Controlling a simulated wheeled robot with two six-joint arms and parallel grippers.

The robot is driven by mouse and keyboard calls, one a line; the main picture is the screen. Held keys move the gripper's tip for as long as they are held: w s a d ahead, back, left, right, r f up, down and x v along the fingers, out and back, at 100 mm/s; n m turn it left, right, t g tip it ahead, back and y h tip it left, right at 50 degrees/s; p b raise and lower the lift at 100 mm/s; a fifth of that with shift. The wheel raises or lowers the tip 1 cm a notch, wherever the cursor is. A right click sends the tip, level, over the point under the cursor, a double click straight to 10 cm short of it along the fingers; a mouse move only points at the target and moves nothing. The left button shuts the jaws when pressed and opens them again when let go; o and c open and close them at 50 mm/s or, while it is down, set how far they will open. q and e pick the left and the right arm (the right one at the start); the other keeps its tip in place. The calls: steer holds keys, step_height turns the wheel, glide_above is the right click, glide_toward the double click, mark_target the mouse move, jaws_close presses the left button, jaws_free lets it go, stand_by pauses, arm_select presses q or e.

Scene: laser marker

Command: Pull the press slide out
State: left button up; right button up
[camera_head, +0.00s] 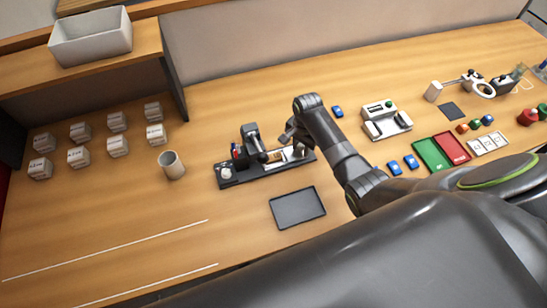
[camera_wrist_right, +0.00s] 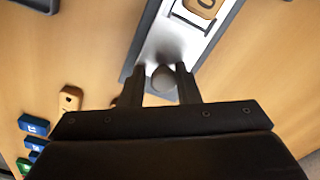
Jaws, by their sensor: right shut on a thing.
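The press (camera_head: 252,143) stands on a dark base in the middle of the desk in the head view. Its pale metal slide (camera_head: 298,154) lies along the right part of the base. In the right wrist view the slide (camera_wrist_right: 172,42) runs between dark rails and bears an orange piece (camera_wrist_right: 203,6) with a dark mark. My right gripper (camera_head: 291,137) is at the slide's right end. In the wrist view its two fingers (camera_wrist_right: 160,82) are on either side of a rounded grey knob (camera_wrist_right: 163,78) and shut on it. My left gripper is not in view.
A dark tray (camera_head: 297,207) lies in front of the press. A beige cup (camera_head: 172,165) and several white blocks stand to the left. A grey-white device (camera_head: 386,120), a green pad (camera_head: 432,154) and a red pad (camera_head: 453,147) lie to the right. Desk beyond the cup is mostly clear.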

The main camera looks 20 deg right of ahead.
steer(key=shift+s+d+f+p, duration=0.15)
steer(key=shift+s+d, duration=0.05)
steer(key=shift+d, duration=0.7)
steer(key=shift+s+d+f+p, duration=0.15)
steer(key=shift+d, duration=0.7)
steer(key=o, duration=0.6)
steer(key=shift+f, duration=0.1)
steer(key=shift+o, duration=0.3)
steer(key=shift+w+a, duration=0.1)
steer(key=shift+w, duration=0.1)
steer(key=shift+s, duration=0.1)
step_height(320, 180, up, 7)
steer(key=shift+w+d+r+p, duration=0.2)
steer(key=shift+w+p, duration=0.1)
steer(key=shift+p, duration=0.15)
